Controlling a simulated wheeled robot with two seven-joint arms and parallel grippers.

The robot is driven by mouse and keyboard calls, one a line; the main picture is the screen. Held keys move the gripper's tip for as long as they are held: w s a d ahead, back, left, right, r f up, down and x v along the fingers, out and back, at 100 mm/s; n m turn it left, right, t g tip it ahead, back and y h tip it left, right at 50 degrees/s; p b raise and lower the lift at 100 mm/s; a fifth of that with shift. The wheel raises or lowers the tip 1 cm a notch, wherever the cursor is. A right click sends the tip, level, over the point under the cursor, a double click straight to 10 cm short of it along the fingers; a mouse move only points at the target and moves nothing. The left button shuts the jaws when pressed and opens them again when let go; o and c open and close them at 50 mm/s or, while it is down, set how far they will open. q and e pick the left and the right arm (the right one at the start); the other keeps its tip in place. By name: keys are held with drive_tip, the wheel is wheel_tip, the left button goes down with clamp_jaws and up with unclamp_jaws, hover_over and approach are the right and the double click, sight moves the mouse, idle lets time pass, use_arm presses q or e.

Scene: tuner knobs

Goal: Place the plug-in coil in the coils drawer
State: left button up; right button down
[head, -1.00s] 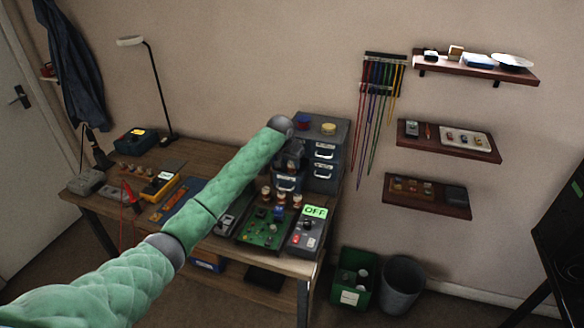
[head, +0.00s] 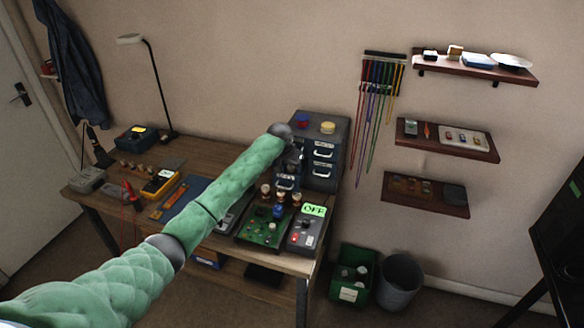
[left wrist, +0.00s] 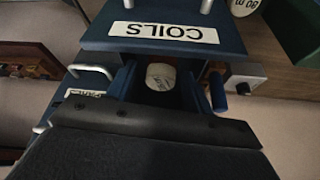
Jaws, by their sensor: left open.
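The drawer marked COILS (left wrist: 130,42) fills the top of the left wrist view, its label (left wrist: 165,32) upside down. It appears pulled out. A round, cream-topped piece, which looks like the plug-in coil (left wrist: 162,76), sits behind the drawer front, between two dark blue sides. I cannot tell whether it rests on the drawer floor. My left gripper (head: 297,152) is open at the drawer cabinet (head: 342,135) in the head view; its dark body spans the lower part of the left wrist view. Its fingertips are hard to make out. My right gripper is not in view.
Other brown-and-white coils (head: 281,197) stand by the green circuit board (head: 262,230). A grey box with an OFF display (head: 313,210) is at the bench's right end. A red and a yellow item (head: 328,127) lie on the cabinet top. Shelves (head: 447,140) hang at right.

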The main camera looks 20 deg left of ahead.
use_arm(q)
drive_tip(key=shift+r, duration=0.1)
drive_tip(key=shift+r, duration=0.1)
drive_tip(key=b+v, duration=0.4)
drive_tip(key=v, duration=0.7)
drive_tip(key=shift+s+r, duration=0.3)
drive_tip(key=shift+r, duration=0.05)
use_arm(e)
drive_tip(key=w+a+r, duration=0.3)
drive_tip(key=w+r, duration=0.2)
